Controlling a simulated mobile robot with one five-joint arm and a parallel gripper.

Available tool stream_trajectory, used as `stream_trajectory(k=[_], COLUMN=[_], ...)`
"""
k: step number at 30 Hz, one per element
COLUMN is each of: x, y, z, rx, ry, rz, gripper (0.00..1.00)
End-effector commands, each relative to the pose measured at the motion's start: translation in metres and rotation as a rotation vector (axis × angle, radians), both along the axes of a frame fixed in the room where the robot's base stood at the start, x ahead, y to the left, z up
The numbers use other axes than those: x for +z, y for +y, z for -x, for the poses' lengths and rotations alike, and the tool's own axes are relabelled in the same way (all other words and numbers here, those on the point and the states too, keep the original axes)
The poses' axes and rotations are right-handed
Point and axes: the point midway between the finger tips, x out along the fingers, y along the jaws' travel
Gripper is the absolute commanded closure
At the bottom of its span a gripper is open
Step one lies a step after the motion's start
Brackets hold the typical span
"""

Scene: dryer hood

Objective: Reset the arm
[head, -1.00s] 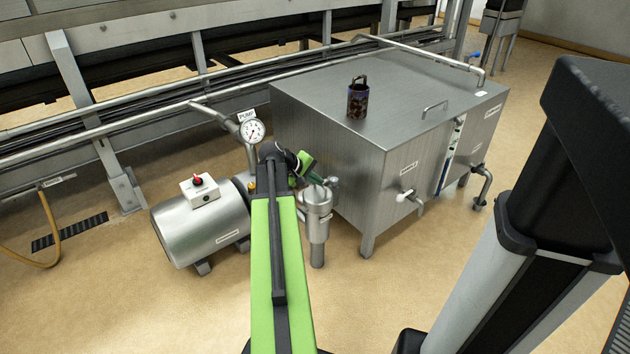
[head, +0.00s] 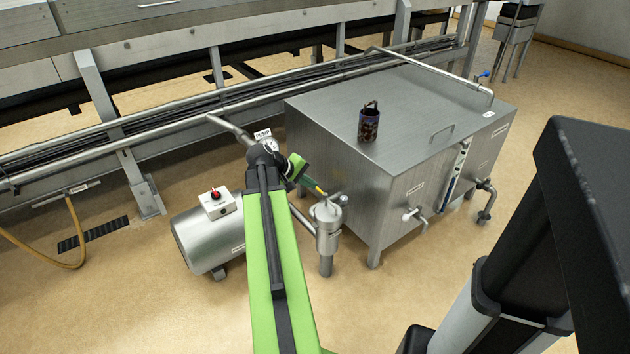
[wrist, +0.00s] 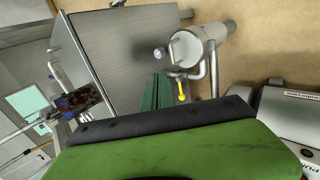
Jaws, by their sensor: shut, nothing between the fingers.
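My green arm rises through the middle of the head view. My gripper (head: 314,188) points right and down from its far end, near the top of a steel filter housing (head: 327,215). In the wrist view its dark green fingers (wrist: 156,92) lie together, shut with nothing between them. A small yellow lever (wrist: 181,88) shows just right of the fingers, close to the housing (wrist: 195,47). I cannot tell whether the fingers touch either one.
A steel tank (head: 335,175) stands right of the gripper, with a dark patterned mug (head: 369,125) on top. A pump motor (head: 205,245) with a red-knobbed box (head: 216,203) stands left. Pipes run behind. Front floor is open.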

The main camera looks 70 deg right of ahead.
Motion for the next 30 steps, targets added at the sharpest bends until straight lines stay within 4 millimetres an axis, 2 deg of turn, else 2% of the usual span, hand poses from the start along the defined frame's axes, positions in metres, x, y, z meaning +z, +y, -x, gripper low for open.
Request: stream_trajectory(k=[11,14,16,18,20,21,23,24,26,27,29,30], x=[0.0,0.0,0.0,0.0,-0.002,-0.005,-0.01,-0.013,-0.019,-0.023,-0.03,-0.034], y=[0.003,0.018,0.041,0.076,0.11,0.136,0.177,0.206,0.253,0.285,0.334,0.365], z=[-0.005,-0.041,-0.086,-0.138,-0.178,-0.203,-0.236,-0.256,-0.281,-0.296,-0.313,-0.321], rx=[0.008,0.067,0.144,0.238,0.315,0.364,0.433,0.475,0.533,0.568,0.615,0.643], ry=[0.0,0.0,0.0,-0.002,-0.013,-0.024,-0.041,-0.054,-0.075,-0.09,-0.112,-0.123], rz=[0.0,0.0,0.0,-0.002,-0.014,-0.027,-0.054,-0.076,-0.115,-0.145,-0.194,-0.228], gripper=[1.0,1.0,1.0,1.0,1.0,1.0,1.0,1.0,1.0,1.0,1.0,1.0])
